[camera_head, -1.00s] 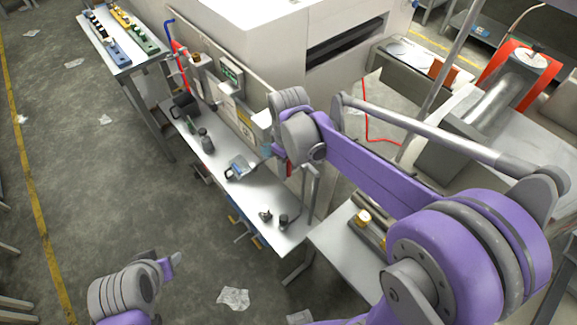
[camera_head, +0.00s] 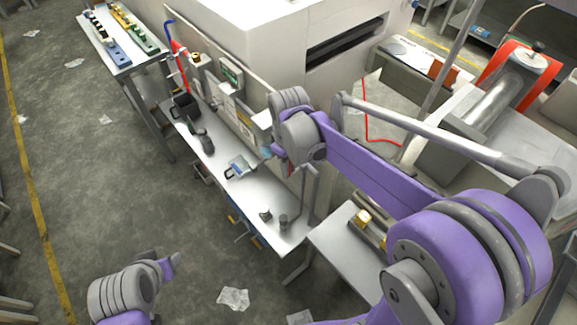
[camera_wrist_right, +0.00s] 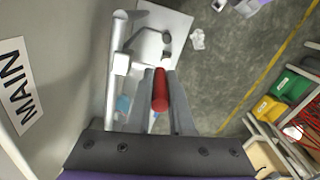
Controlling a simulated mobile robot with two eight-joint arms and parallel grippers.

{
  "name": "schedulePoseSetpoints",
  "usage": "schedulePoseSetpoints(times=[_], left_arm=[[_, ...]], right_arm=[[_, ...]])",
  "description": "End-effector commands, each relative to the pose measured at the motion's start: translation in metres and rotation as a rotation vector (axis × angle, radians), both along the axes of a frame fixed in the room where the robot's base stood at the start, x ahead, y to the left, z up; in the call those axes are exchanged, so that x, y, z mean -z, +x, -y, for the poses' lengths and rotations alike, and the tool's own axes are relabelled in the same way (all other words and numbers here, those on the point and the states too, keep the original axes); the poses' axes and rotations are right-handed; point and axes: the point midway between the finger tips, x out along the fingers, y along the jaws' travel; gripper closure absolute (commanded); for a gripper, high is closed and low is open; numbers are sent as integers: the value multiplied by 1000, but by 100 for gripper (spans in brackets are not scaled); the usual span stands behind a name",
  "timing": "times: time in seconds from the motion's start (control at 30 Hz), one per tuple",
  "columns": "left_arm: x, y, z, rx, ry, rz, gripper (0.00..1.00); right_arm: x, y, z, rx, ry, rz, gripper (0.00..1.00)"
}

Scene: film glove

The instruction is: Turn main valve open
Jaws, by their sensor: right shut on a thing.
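In the right wrist view a red valve handle (camera_wrist_right: 160,90) lies between the two fingers of my right gripper (camera_wrist_right: 160,88), which is shut on it. Left of it runs a grey vertical pipe (camera_wrist_right: 112,85) with a pale fitting (camera_wrist_right: 121,64). A white label reading MAIN (camera_wrist_right: 15,86) is on the wall at the left. In the head view my right gripper (camera_head: 268,152) is at the wall panel above the bench, and the handle is hidden there. My left gripper (camera_head: 170,265) hangs over the floor at lower left, away from the bench; its fingers are unclear.
A table with coloured blocks (camera_head: 137,35) stands at the back left. Floor at the left is mostly clear, with some paper scraps (camera_head: 233,298).

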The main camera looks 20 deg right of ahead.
Motion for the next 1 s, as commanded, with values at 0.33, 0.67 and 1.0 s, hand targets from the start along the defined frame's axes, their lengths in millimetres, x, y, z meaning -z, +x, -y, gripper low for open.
schedulePoseSetpoints(times=[0.33, 0.67, 1.0], left_arm=[[0, 0, 0, 0, 0, 0, 50], [0, 0, 0, 0, 0, 0, 50], [6, -2, 0, 0, 0, -5, 50]], right_arm=[[0, 0, 0, 0, 0, 0, 100], [0, 0, 0, 0, 0, 0, 100], [1, 2, -1, -1, -15, -45, 100]])
